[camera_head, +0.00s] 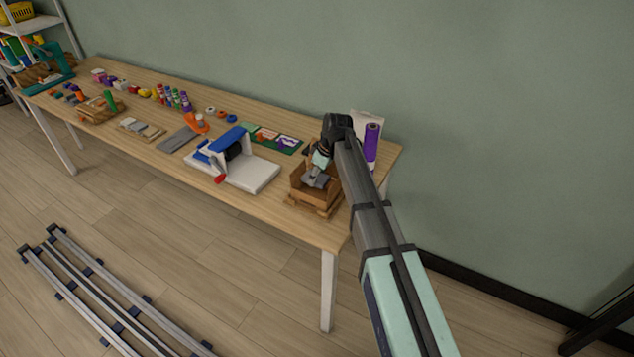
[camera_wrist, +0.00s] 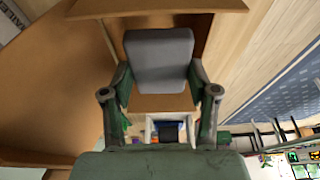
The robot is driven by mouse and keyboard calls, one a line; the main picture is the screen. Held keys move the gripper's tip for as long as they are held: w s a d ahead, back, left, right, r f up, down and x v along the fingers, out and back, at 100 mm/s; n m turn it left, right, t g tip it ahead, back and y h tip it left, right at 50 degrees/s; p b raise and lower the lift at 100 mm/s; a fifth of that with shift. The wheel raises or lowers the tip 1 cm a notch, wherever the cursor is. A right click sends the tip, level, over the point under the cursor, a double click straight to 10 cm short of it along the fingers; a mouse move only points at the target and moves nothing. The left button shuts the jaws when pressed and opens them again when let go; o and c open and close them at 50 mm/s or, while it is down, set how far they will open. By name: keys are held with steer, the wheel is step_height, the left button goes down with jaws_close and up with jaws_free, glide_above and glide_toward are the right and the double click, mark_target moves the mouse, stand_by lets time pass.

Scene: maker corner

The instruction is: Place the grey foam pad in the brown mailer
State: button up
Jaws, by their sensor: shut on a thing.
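The brown mailer (camera_head: 326,201) is an open box near the right end of the table. In the wrist view, its brown cardboard panels (camera_wrist: 50,85) spread around the pad. The grey foam pad (camera_head: 316,181) is a rounded slab at the mailer's opening. It also shows in the wrist view (camera_wrist: 160,62), between the two fingers. My gripper (camera_head: 320,167) is shut on the pad, over the mailer. It also shows in the wrist view (camera_wrist: 160,92). I cannot tell whether the pad touches the mailer's floor.
A white and blue device (camera_head: 250,172) stands left of the mailer. A purple roll (camera_head: 371,145) stands behind my arm on the right. A flat grey piece (camera_head: 178,139) lies farther left. Several small coloured items line the back of the table. The front right strip is clear.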

mark_target(317, 183)
steer(key=shift+f+p, duration=0.4)
steer(key=shift+f, duration=1.75)
steer(key=shift+f+b, duration=0.35)
steer(key=shift+f, duration=0.25)
steer(key=o, duration=0.5)
steer(key=shift+c, duration=0.2)
steer(key=shift+r+p, duration=0.45)
steer(key=shift+r, duration=0.25)
steer(key=b+v, duration=0.2)
steer(key=v, duration=1)
steer(key=shift+s+d, duration=0.1)
steer(key=shift+f, duration=0.1)
